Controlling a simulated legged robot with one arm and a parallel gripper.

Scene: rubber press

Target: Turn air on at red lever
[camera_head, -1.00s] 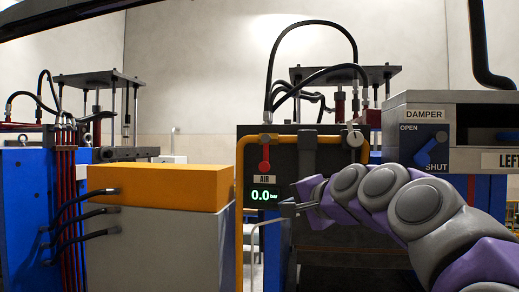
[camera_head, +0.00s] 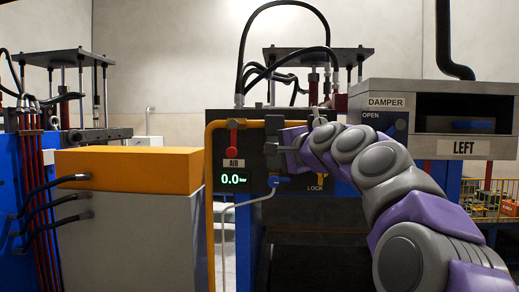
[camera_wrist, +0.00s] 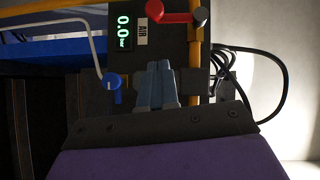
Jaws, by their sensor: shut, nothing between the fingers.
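The red lever (camera_head: 231,151) hangs straight down from its fitting on the yellow pipe, above the AIR label (camera_head: 233,163). The green display (camera_head: 234,180) below it reads 0.0 bar. In the wrist view the red lever (camera_wrist: 156,12) is at the top, beyond my fingertips, and the display (camera_wrist: 124,29) is left of it. My gripper (camera_head: 271,150) is right of the lever and apart from it, at about the height of its red end. The wrist view shows my gripper (camera_wrist: 162,66) with its fingers together and empty.
A blue lever (camera_head: 279,181) sits below my gripper, with a thin grey pipe from it. A grey fitting (camera_head: 273,125) stands between my gripper and the lever's panel. The yellow pipe (camera_head: 210,215) runs down left of the panel. An orange-topped box (camera_head: 130,170) stands further left.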

